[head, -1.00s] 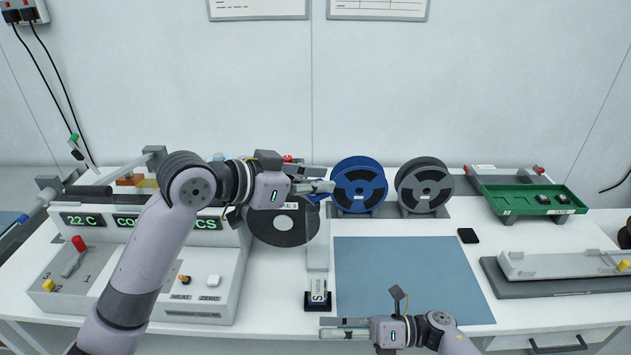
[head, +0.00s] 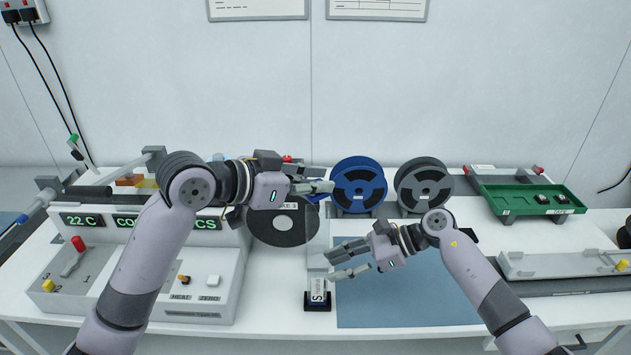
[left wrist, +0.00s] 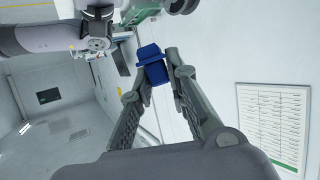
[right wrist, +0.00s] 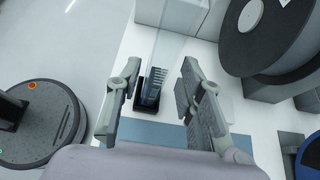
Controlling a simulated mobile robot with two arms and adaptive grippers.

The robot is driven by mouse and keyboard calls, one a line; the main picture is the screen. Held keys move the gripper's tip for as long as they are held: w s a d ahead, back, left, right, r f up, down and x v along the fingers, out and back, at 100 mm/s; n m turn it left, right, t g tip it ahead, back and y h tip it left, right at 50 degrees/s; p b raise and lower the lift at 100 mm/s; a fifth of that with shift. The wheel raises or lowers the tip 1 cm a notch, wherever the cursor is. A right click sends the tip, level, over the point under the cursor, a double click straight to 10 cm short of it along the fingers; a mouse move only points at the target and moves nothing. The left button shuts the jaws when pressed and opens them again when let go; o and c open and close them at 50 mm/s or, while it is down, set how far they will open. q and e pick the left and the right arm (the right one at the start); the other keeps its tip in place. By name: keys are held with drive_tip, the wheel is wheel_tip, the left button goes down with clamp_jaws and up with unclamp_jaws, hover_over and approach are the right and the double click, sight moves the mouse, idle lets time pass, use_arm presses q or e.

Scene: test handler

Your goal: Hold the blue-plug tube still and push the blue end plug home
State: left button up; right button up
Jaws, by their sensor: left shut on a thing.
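A clear upright tube (head: 317,235) stands in a small black stand (head: 318,307) with a white label. My left gripper (head: 325,187) is near the tube's upper end. In the left wrist view it is shut on the blue end plug (left wrist: 152,66), a piece with a wider flange. How the plug sits relative to the tube mouth cannot be told. My right gripper (head: 347,260) is open and empty, to the right of the tube's lower part. In the right wrist view, the clear tube (right wrist: 162,42) and stand (right wrist: 150,97) appear between and beyond its spread fingers.
A blue reel (head: 359,172) and a grey reel (head: 424,190) stand behind; a dark disc (head: 265,225) is left of the tube. A control box (head: 215,270) stands at left, a green tray (head: 515,196) at back right. The blue-grey mat (head: 400,305) is bare.

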sight(319, 272)
drive_tip(key=shift+x, duration=2.55)
drive_tip(key=shift+r, duration=0.1)
drive_tip(key=shift+c, duration=0.4)
drive_tip(key=c, duration=0.7)
use_arm(q)
drive_tip(key=shift+w+d+m+g+h, duration=0.1)
drive_tip(key=shift+w+m+g+h, duration=0.15)
drive_tip(key=shift+m+g+h, duration=0.4)
drive_tip(key=m+g, duration=0.1)
drive_tip(key=r+m, duration=0.1)
drive_tip(key=m, duration=0.1)
drive_tip(key=shift+w+d+g+h, duration=0.1)
drive_tip(key=shift+g+h, duration=0.15)
drive_tip(key=shift+g, duration=0.1)
wheel_tip(319, 272, up, 2)
drive_tip(key=shift+r+m+g+h, duration=0.1)
drive_tip(key=shift+m+g+h, duration=0.2)
drive_tip(key=shift+m+g, duration=0.85)
drive_tip(key=shift+s+a+r+m+g, duration=0.2)
drive_tip(key=shift+s+r+m+g, duration=0.15)
drive_tip(key=shift+r+m+g, duration=0.35)
